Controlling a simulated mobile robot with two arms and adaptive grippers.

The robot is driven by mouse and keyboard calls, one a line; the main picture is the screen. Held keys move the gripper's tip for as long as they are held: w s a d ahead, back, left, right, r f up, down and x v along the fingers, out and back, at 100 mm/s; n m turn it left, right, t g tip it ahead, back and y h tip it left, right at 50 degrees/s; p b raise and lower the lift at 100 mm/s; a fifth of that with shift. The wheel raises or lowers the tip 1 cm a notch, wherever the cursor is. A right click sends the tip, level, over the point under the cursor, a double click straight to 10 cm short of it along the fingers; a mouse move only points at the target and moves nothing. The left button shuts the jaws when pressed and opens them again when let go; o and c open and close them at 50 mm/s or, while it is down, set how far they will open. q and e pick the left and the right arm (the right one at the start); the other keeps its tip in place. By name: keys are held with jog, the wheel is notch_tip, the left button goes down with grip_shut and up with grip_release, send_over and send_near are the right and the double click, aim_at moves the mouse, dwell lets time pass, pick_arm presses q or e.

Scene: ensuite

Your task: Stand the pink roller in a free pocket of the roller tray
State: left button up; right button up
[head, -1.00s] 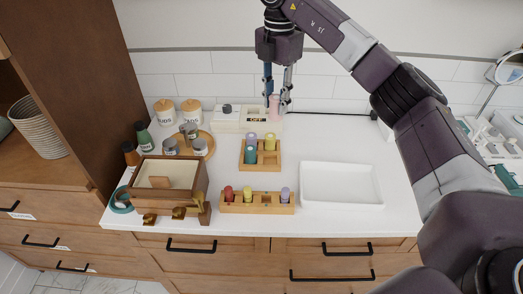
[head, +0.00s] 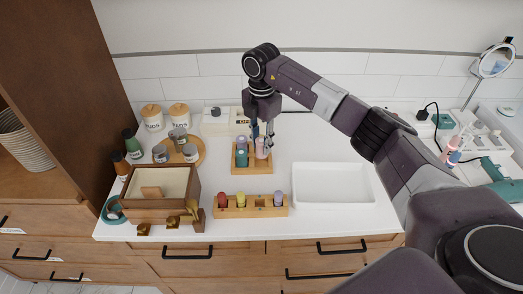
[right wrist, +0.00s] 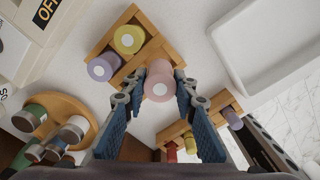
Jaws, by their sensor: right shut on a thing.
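My right gripper (head: 262,153) is shut on the pink roller (head: 261,144), which is upright over the front-right part of the wooden roller tray (head: 252,171). I cannot tell whether its base is inside the pocket. The teal roller (head: 241,158) stands front left in the tray, with the purple roller (head: 241,141) behind it. The right wrist view shows the pink roller (right wrist: 159,84) between the fingers, near the yellow roller (right wrist: 130,39) and the purple roller (right wrist: 103,67). The yellow roller is hidden in the head view; the teal one is hidden in the wrist view. My left gripper is out of view.
A wooden rack (head: 268,211) with red, yellow and lilac rollers stands in front. A white basin (head: 333,205) is at right. A wooden box (head: 150,205) and a round tray of jars (head: 199,148) are at left. A white device (head: 213,127) stands behind.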

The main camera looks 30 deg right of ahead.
aim_at(262, 154)
notch_tip(262, 154, down, 4)
jog(key=shift+p, duration=0.45)
jog(key=shift+f, duration=0.3)
jog(key=shift+f, duration=0.2)
jog(key=o, duration=1.1)
